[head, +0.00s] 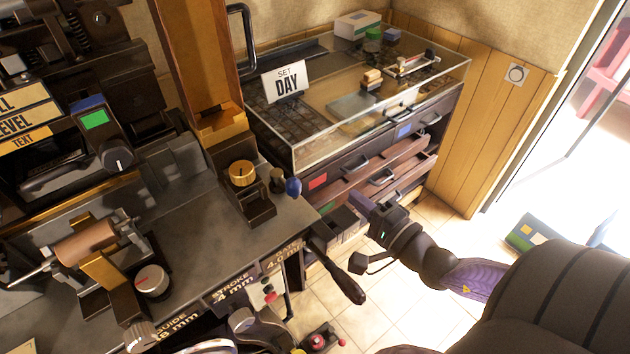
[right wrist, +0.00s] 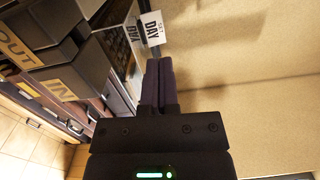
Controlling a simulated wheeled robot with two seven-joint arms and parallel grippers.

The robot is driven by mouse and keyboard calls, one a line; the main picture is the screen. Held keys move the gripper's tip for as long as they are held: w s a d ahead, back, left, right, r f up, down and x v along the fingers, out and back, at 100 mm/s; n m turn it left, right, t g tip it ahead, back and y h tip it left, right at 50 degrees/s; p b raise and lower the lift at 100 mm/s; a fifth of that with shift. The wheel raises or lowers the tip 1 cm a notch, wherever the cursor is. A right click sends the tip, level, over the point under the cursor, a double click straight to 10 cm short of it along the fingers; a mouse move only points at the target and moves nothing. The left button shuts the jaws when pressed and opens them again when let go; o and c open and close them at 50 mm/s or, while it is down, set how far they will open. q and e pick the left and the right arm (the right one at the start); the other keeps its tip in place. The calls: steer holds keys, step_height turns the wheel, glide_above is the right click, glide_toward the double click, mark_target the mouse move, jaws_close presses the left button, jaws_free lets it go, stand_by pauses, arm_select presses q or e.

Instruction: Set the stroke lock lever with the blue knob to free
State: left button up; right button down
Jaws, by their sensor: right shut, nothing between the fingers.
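The blue knob (head: 293,187) shows in the head view at the right end of the press bench, just beside a dark knob and a brass dial. The lever's arm under it is mostly hidden, and I cannot read its setting. My right gripper (head: 358,200) is to the right of the blue knob, apart from it, beyond the bench edge. In the right wrist view my right gripper (right wrist: 157,66) has its fingers together with nothing between them. The blue knob is not seen in that view. My left gripper is not in view.
A brass dial (head: 242,174) stands left of the blue knob. A black-handled lever (head: 343,277) sticks out from the bench's front right corner. A glass-topped cabinet (head: 330,140) with open drawers (head: 383,177) stands behind. A STROKE label (head: 232,292) is on the bench front.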

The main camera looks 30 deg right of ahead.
mark_target(295, 192)
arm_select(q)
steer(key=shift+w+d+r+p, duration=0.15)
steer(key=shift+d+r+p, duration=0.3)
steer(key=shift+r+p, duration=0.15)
arm_select(e)
steer(key=w+a, duration=0.4)
steer(key=w, duration=0.3)
steer(key=shift+a+r, duration=0.15)
steer(key=shift+a, duration=0.2)
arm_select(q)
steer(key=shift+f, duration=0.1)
